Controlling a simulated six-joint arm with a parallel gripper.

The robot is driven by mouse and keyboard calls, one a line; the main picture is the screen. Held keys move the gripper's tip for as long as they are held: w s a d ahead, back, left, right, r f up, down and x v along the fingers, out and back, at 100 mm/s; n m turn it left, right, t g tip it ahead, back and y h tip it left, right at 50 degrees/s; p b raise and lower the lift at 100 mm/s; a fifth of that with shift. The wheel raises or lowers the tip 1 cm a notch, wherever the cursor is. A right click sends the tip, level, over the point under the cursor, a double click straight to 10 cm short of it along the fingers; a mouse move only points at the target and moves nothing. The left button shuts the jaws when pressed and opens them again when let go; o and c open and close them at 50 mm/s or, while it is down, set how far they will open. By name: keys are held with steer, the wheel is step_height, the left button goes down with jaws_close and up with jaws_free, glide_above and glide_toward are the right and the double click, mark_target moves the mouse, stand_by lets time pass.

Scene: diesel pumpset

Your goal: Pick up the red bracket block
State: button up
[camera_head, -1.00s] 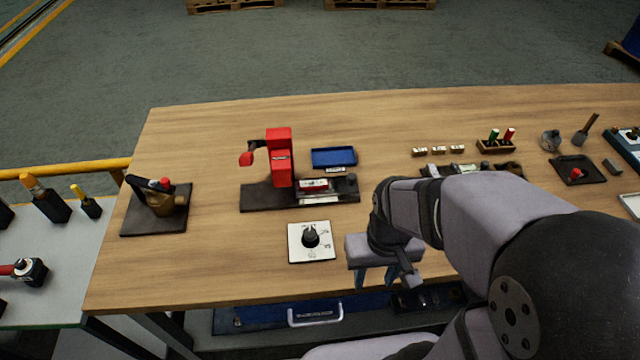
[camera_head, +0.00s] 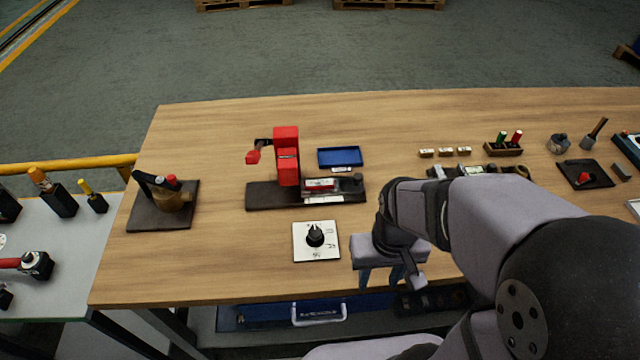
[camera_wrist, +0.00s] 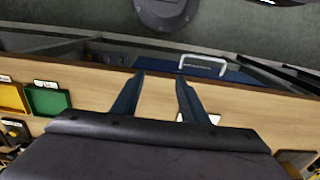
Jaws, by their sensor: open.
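A tall red block (camera_head: 286,156) stands upright on a dark base plate (camera_head: 262,196) left of centre on the table, with a red-tipped arm on its left side. A smaller red piece (camera_head: 320,184) lies on the same plate. I cannot tell which of these is the red bracket block. My gripper (camera_head: 381,282) is by the table's front edge, in front of and to the right of the plate, well apart from the red pieces. In the wrist view its two dark fingers (camera_wrist: 160,77) are spread with nothing between them. No red block shows there.
A white dial panel (camera_head: 317,242) lies between the plate and the front edge. A blue tray (camera_head: 340,157) is behind the plate. A dark stand with a brass part (camera_head: 172,200) is at left. A drawer handle (camera_wrist: 202,66) is below the front edge. Small parts crowd the right side.

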stand_by(0.3)
steer(key=n+y+p, duration=0.1)
steer(key=n+p, duration=0.2)
steer(key=n, duration=1.5)
glide_toward(320, 182)
steer(key=shift+w+f, duration=0.1)
steer(key=shift+f, duration=0.25)
steer(key=shift+w, duration=0.1)
steer(key=shift+a+f+p, duration=0.15)
steer(key=shift+f+p, duration=0.45)
steer(key=shift+f, duration=0.5)
steer(key=shift+s+f+p, duration=0.2)
steer(key=shift+f+p, duration=0.2)
steer(key=shift+p, duration=0.1)
steer(key=shift+s+a+f+p, duration=0.15)
steer(key=shift+f+p, duration=0.8)
steer(key=shift+f, duration=1.2)
jaws_close()
